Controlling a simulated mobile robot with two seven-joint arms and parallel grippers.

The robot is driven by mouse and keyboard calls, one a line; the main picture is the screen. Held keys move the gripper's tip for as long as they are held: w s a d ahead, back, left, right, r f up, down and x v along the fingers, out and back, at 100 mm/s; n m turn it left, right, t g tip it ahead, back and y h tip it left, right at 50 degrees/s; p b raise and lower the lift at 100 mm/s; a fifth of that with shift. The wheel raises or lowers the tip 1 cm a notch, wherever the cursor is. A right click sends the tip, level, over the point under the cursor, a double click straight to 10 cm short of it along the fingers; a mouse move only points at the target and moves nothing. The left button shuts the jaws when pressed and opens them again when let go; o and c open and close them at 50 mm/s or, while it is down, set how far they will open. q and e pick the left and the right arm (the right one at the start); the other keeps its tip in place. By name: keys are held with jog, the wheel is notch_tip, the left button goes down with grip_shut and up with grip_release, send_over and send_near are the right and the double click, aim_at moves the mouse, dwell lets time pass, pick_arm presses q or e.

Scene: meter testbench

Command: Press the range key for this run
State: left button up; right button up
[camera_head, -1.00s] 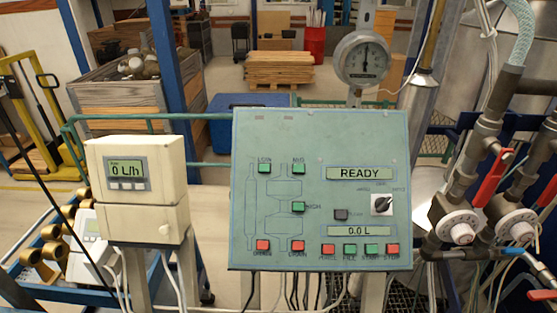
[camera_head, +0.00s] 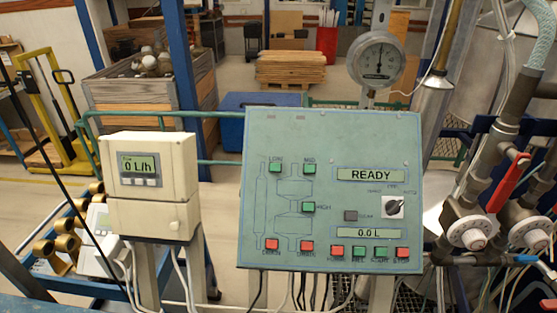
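The green-grey control panel (camera_head: 335,100) stands in the middle of the head view. Three green range keys are on its left half: the LOW key (camera_head: 275,168), the MID key (camera_head: 309,168) and the HIGH key (camera_head: 308,206). A status display (camera_head: 370,174) reads READY. A lower display (camera_head: 367,234) reads 0.0 L. A rotary selector (camera_head: 393,207) sits at the right; its small labels are hard to read. Neither of my grippers shows in the view.
Two red drain keys (camera_head: 271,244) (camera_head: 307,246) and a bottom row with a red key (camera_head: 337,252) line the panel's lower edge. A beige flow meter (camera_head: 152,180) at left reads 0 L/h. A dial gauge (camera_head: 376,59) stands behind. Pipes and valves (camera_head: 470,232) crowd the right.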

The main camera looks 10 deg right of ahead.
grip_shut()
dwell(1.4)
